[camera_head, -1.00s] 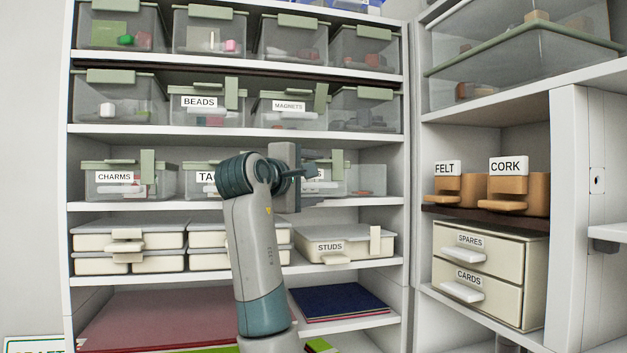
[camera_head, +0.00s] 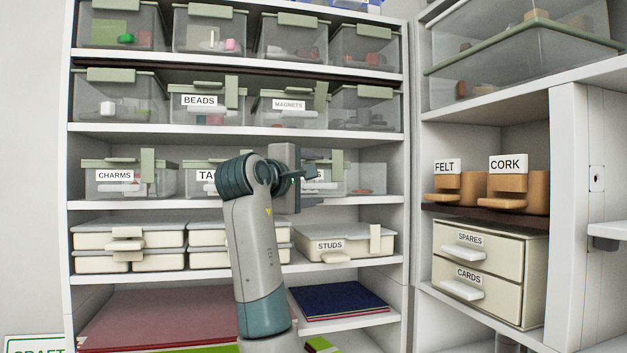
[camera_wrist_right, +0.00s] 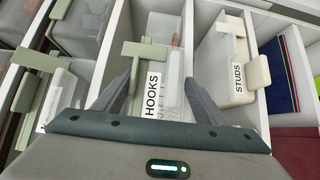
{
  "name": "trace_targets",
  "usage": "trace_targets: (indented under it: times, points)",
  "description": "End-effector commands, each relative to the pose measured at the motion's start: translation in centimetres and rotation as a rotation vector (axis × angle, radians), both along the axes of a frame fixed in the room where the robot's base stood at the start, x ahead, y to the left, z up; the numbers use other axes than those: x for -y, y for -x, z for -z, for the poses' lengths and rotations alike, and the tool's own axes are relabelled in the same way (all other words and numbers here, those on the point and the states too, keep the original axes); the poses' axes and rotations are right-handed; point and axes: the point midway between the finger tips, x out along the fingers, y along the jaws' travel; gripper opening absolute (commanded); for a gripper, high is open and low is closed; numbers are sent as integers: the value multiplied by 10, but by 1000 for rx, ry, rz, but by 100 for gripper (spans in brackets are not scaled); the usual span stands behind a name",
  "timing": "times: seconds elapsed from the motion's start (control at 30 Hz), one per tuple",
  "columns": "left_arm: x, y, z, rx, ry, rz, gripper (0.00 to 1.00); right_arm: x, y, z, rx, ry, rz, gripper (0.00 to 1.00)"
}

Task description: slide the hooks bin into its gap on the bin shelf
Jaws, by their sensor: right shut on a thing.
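The hooks bin (camera_wrist_right: 171,63) is a clear bin with a green latch and a white HOOKS label, on the middle shelf row of the bin shelf (camera_head: 135,205). In the head view my right gripper (camera_head: 308,176) covers most of its front, and only the end of its label shows. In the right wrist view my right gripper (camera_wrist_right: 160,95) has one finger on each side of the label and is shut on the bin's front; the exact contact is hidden. I cannot tell how far in the bin sits. My left gripper is not in view.
On the same row are the charms bin (camera_head: 114,190) and the tacks bin (camera_head: 196,189), its label partly covered by my arm. Below is the cream studs bin (camera_head: 300,246); above is the magnets bin (camera_head: 288,118). A side cabinet (camera_head: 565,200) stands at right.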

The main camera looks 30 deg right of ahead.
Motion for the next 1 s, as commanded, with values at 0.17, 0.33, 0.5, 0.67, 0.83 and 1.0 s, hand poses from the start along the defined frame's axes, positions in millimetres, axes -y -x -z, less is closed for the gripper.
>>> trace_targets:
  times: [0.17, 0.33, 0.5, 0.67, 0.83, 1.0]
  points:
    - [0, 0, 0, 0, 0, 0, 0, 0, 1, -1, 3, 1, 0, 35]
    - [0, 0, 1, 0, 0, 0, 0, 0, 1, 0, 3, 1, 0, 35]
    - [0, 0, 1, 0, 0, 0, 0, 0, 1, 0, 3, 1, 0, 72]
    - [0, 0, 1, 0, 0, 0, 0, 0, 1, 1, 2, 1, 0, 87]
    - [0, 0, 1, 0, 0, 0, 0, 0, 0, 2, -1, 0, 0, 87]
    - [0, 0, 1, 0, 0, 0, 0, 0, 1, 2, -1, -1, 0, 87]
